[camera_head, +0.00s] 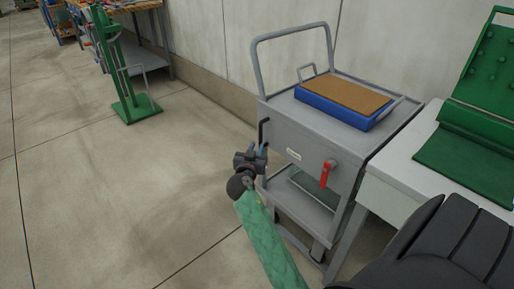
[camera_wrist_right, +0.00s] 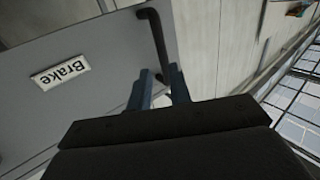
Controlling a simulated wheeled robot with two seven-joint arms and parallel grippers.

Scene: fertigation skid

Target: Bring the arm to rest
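My right gripper (camera_head: 260,150) is at the left end of the grey cart's front panel, its arm in a green sleeve coming up from the bottom. In the right wrist view its two blue fingers (camera_wrist_right: 160,90) are apart, with a black bar handle (camera_wrist_right: 157,45) just beyond and between them. I cannot tell whether they touch the handle. The handle also shows on the cart in the head view (camera_head: 264,130). My left gripper is not in view.
The grey cart (camera_head: 290,122) has a red lever (camera_head: 327,172), a "Brake" label (camera_wrist_right: 60,73) and a blue box with a brown top (camera_head: 345,100). A pale table (camera_head: 395,195) with a green case (camera_head: 465,155) stands right. A green stand (camera_head: 128,105) is at back left. Floor left is clear.

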